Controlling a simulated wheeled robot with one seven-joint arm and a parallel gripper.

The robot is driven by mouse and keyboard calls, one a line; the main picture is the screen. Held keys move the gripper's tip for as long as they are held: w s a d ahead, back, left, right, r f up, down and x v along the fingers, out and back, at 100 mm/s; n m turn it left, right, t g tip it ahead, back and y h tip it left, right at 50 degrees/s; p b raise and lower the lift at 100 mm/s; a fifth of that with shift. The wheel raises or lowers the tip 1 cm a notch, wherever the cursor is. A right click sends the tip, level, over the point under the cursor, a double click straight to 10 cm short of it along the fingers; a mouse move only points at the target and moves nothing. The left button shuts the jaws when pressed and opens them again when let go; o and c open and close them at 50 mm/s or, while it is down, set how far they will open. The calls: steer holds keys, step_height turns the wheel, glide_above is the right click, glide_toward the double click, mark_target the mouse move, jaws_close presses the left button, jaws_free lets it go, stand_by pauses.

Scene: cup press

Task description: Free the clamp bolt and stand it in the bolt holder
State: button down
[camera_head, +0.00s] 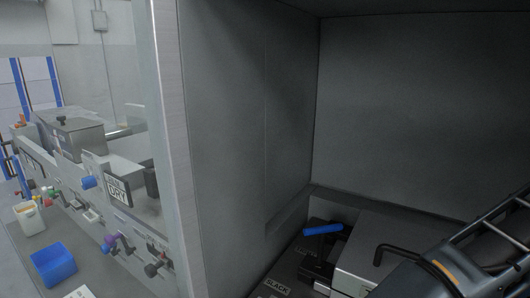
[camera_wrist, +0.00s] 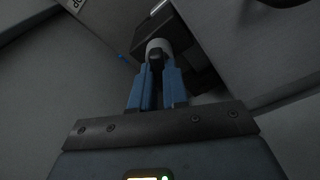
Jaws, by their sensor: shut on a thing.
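In the wrist view my gripper (camera_wrist: 156,72) has its two blue fingers closed on a dark piece with a light grey round collar, which looks like the clamp bolt (camera_wrist: 158,45). The bolt's far end is against or in front of a dark block (camera_wrist: 150,32); I cannot tell whether it is still seated there. In the head view a grey press-like machine (camera_head: 375,245) with a black bent handle (camera_head: 395,249) sits inside the cabinet, and my arm reaches in at the lower right. The gripper and bolt are not clear there. I cannot make out the bolt holder.
A label reading BLACK (camera_head: 277,288) is in front. Grey cabinet walls (camera_head: 420,110) close in the left and back. Outside, left, a bench carries a blue bin (camera_head: 53,265) and a white container (camera_head: 29,218).

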steer(key=shift+n+t+p, duration=0.3)
steer(key=shift+n+p, duration=2.2)
steer(key=shift+n, duration=0.4)
steer(key=shift+r+n+y+p, duration=0.1)
steer(key=shift+n+y+p, duration=0.2)
steer(key=shift+n+p, duration=1.05)
steer(key=n, duration=0.3)
steer(key=shift+d+y, duration=0.1)
steer(key=shift+y, duration=0.2)
steer(key=shift+n, duration=0.25)
steer(key=n, duration=0.3)
steer(key=shift+n, duration=0.4)
steer(key=shift+n+y, duration=0.3)
steer(key=shift+n, duration=0.7)
